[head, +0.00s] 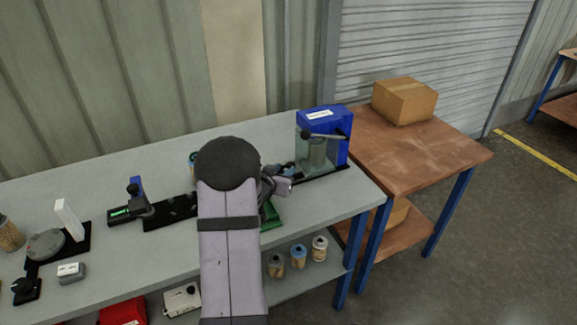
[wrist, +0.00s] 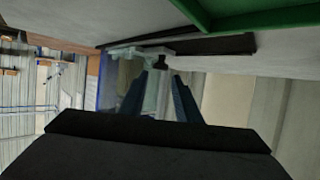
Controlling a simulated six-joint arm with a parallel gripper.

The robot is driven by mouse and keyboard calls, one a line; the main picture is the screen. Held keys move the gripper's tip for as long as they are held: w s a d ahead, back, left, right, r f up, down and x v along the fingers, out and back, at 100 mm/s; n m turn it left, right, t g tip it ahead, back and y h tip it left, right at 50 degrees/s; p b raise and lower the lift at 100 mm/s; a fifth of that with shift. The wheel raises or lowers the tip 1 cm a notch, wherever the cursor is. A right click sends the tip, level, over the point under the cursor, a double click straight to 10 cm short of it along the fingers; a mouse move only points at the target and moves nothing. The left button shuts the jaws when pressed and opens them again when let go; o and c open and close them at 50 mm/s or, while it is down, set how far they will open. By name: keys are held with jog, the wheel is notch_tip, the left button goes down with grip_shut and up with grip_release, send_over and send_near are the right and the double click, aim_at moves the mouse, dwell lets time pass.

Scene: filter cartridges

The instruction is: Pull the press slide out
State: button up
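The blue press (head: 340,150) stands at the right end of the bench in the head view, with a clear guard and a dark lever on its front. Its slide is mostly hidden behind my arm in that view. In the wrist view a small black knob (wrist: 161,63) on a pale part, perhaps the slide's handle, shows just beyond my fingertips. My gripper (wrist: 162,78) has its two fingers apart, with nothing seen between them. In the head view it is just left of the press, partly hidden by my arm.
A green tray (head: 271,216) lies beside my arm on the grey bench (head: 335,205); its edge also shows in the wrist view (wrist: 255,17). A black fixture with a small lever (head: 138,208) stands to the left. A wooden table (head: 440,160) with a cardboard box (head: 405,101) adjoins the right.

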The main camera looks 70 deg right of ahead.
aim_at(290, 164)
jog(key=shift+p+x, duration=0.55)
jog(key=shift+x, duration=2.3)
